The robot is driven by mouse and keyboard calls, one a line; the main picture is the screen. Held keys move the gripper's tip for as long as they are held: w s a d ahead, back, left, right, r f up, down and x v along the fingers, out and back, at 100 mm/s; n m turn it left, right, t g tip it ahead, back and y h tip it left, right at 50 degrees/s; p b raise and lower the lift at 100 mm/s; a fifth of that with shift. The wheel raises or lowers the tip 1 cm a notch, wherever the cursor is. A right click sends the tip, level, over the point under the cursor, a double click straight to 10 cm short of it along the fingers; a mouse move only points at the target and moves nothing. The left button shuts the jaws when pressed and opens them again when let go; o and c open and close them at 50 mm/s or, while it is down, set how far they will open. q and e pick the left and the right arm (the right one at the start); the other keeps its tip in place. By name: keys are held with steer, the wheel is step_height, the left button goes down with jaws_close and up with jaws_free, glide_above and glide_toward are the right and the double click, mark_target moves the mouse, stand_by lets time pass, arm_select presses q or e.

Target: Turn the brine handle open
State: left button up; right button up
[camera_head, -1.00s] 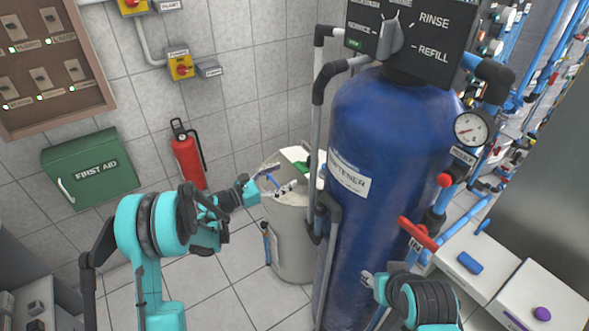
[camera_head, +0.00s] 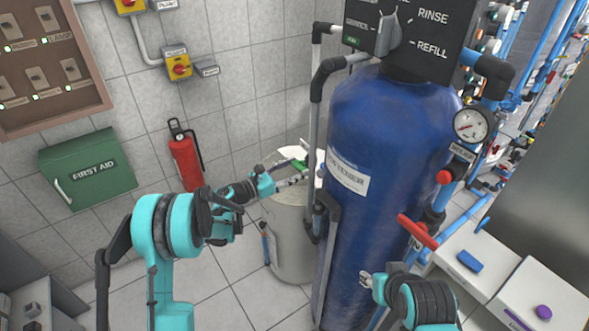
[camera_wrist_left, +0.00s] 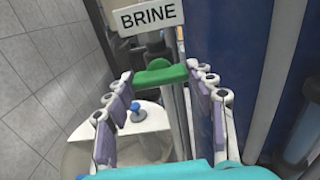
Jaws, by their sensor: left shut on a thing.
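The green brine handle (camera_wrist_left: 160,74) sits below a white BRINE sign (camera_wrist_left: 150,17) in the left wrist view. My left gripper (camera_wrist_left: 160,76) is shut on the handle, with the pads of its fingers at either end. In the head view my left gripper (camera_head: 303,178) is at the top of the pale brine tank (camera_head: 290,240), beside the blue softener tank (camera_head: 390,150). The fingers partly hide the handle there. My right gripper (camera_head: 366,281) is low in front of the blue tank, too small to tell its opening.
Grey pipes (camera_head: 316,120) run close beside the left gripper. A red handle (camera_head: 417,232) and a gauge (camera_head: 471,125) are right of the blue tank. In the left wrist view a blue knob (camera_wrist_left: 137,114) is on the white lid below. The floor at left is free.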

arm_select(q)
steer(key=shift+n, duration=0.5)
steer(key=n+b, duration=0.3)
steer(key=n, duration=0.4)
steer(key=n+b, duration=0.1)
steer(key=n, duration=0.4)
steer(key=n+b, duration=0.1)
steer(key=n, duration=0.3)
steer(key=shift+n, duration=0.4)
steer(key=o, duration=1.2)
steer(key=shift+c, duration=0.2)
